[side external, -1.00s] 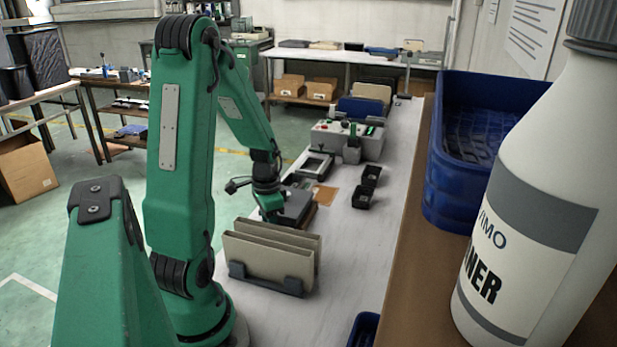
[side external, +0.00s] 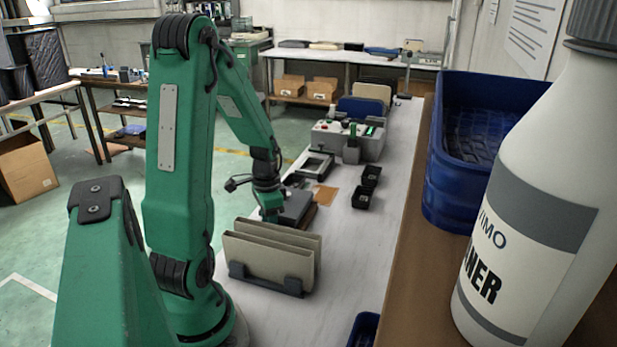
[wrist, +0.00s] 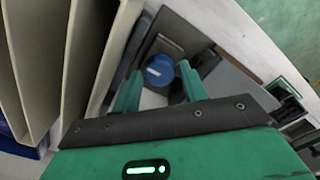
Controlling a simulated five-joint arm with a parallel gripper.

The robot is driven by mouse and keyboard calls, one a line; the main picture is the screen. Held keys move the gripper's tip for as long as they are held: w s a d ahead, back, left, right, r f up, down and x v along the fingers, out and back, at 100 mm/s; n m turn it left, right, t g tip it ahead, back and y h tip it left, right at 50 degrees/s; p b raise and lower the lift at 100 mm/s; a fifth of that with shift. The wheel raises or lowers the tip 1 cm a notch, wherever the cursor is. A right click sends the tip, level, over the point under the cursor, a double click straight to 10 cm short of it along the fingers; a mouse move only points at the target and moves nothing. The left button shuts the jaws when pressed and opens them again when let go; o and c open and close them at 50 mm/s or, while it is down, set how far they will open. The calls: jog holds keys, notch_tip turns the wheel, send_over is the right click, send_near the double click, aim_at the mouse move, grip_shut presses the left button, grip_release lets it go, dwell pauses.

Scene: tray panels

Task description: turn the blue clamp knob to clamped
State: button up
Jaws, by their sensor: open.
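The blue clamp knob (wrist: 160,71) shows in the wrist view as a round blue cap with a small pale mark, in front of a dark brown plate. My gripper (wrist: 159,84) is open, with one green finger on each side of the knob. The knob appears between the fingertips or just beyond them; I cannot tell whether either finger touches it. In the side view my gripper (side external: 271,215) is low over the bench, behind the beige panels, and the knob is hidden there.
Upright beige panels (side external: 270,262) in a dark holder stand close to my gripper; they fill the left of the wrist view. Small black bins (side external: 362,197) and a grey control box (side external: 368,148) stand farther along the bench. Bare bench (side external: 345,245) lies right of the panels.

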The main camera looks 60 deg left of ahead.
jog(key=shift+r, duration=3.65)
jog(key=shift+w+d+r, duration=0.3)
jog(key=shift+d+r, duration=0.05)
jog(key=shift+d, duration=0.05)
jog(key=d+r+t, duration=0.2)
jog(key=d+r, duration=0.4)
jog(key=d, duration=0.5)
jog(key=d+r+t, duration=0.3)
jog(key=d+r, duration=0.2)
jog(key=d, duration=0.6)
jog(key=shift+s+r+t, duration=0.15)
jog(key=shift+r+t, duration=0.15)
jog(key=shift+r, duration=0.1)
